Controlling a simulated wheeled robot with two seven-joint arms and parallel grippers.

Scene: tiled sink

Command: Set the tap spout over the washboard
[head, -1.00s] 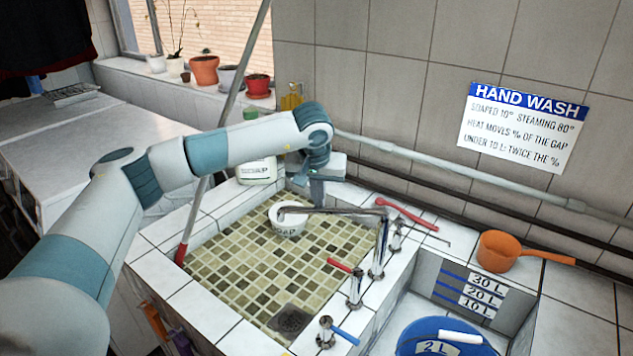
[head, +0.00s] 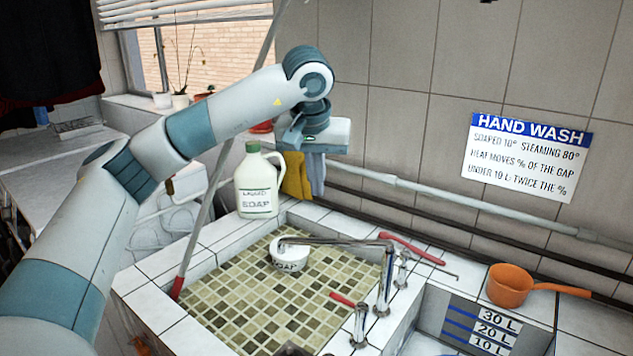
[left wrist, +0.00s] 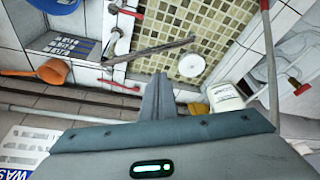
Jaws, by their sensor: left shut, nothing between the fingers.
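The tap spout (head: 335,241) is a chrome bar reaching left from its post (head: 384,280), with its tip above the white soap bowl (head: 290,259) in the tiled basin (head: 240,310). The spout also shows in the left wrist view (left wrist: 150,50). My left gripper (head: 316,193) is shut and empty, pointing down above the basin's back rim, behind the spout and apart from it. Its closed fingers also show in the left wrist view (left wrist: 159,76). I cannot make out a washboard in either view. My right gripper is not in view.
A white soap jug (head: 256,185) and a yellow item (head: 294,176) are behind the basin near my gripper. Red-handled taps (head: 360,322) stand on the dividing rim. An orange dipper (head: 508,286) sits at right. A pole (head: 222,165) leans at the basin's left.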

